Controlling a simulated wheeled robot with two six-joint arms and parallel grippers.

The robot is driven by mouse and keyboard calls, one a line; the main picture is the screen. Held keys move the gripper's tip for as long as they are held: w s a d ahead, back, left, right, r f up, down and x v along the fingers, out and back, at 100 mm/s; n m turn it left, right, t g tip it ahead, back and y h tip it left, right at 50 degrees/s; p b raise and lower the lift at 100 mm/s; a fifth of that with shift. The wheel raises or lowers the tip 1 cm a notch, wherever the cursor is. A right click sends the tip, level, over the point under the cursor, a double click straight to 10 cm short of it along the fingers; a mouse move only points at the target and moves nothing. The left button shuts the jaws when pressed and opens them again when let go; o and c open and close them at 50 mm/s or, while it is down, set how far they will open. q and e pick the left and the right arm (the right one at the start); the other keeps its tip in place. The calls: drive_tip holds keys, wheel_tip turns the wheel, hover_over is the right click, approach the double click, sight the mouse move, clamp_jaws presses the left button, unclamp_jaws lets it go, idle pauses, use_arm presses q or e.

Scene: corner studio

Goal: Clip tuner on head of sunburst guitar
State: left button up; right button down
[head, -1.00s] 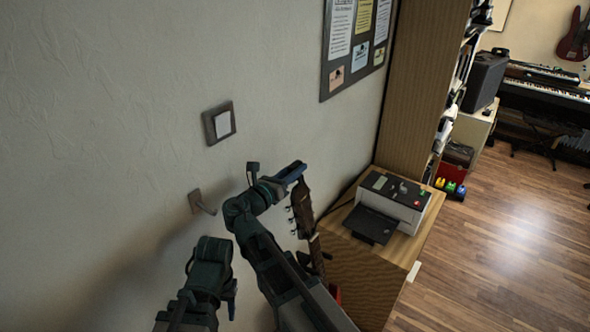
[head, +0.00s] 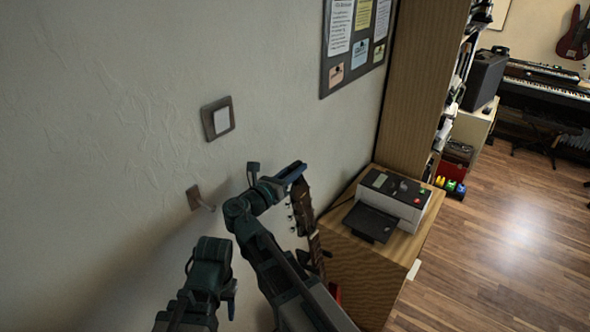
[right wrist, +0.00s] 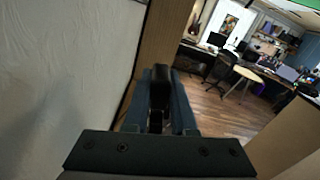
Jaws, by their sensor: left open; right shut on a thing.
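The guitar's headstock (head: 303,207) rises near the wall in the head view, with tuning pegs along its left edge. Its body is mostly hidden behind my right arm, so its finish cannot be told. My right gripper (head: 294,170) is at the top end of the headstock; I cannot tell if they touch. In the right wrist view its blue fingers (right wrist: 160,118) are shut on a small black thing, apparently the tuner (right wrist: 160,92). I cannot make out the tuner in the head view. My left gripper (head: 200,305) is low at the left, away from the guitar, open and hard to make out.
A wooden cabinet (head: 362,277) with a printer (head: 392,203) on it stands right of the guitar. A wall hook (head: 201,199) and a switch (head: 217,118) are on the wall at left. A tall shelf (head: 425,85) stands behind. The wooden floor (head: 500,240) at right is clear.

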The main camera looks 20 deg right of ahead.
drive_tip(key=shift+s+f+b, duration=0.1)
drive_tip(key=shift+f+b, duration=0.45)
drive_tip(key=shift+f, duration=0.1)
drive_tip(key=c, duration=0.7)
unclamp_jaws()
drive_tip(key=shift+o, duration=0.2)
drive_tip(key=shift+s, duration=0.15)
